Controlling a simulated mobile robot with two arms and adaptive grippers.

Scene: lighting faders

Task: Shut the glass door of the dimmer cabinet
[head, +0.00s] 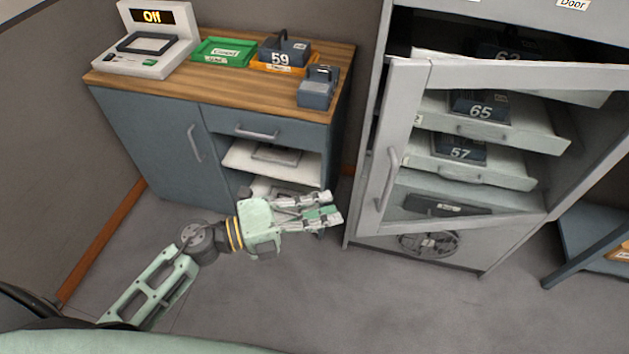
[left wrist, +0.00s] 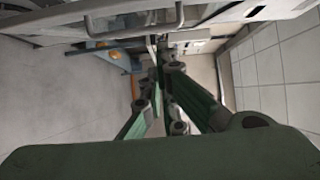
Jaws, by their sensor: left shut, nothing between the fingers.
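The dimmer cabinet (head: 490,250) stands on the right in the head view. Its glass door (head: 393,150) has a grey frame and a vertical bar handle (head: 388,180). The door stands ajar, swung out in front of the shelves, with its handle edge on the left. My left gripper (head: 335,208) is shut and empty, left of the door's lower corner and apart from it. Its fingers (left wrist: 160,90) also show in the left wrist view, pointing away from the camera. My right gripper is not in view.
Dimmer modules marked 65 (head: 480,108) and 57 (head: 460,150) sit on pulled-out trays behind the glass. A blue wooden-topped counter (head: 165,150) stands at the left, with an open shelf behind my left gripper. A blue table (head: 590,240) stands at the right. The front floor is clear.

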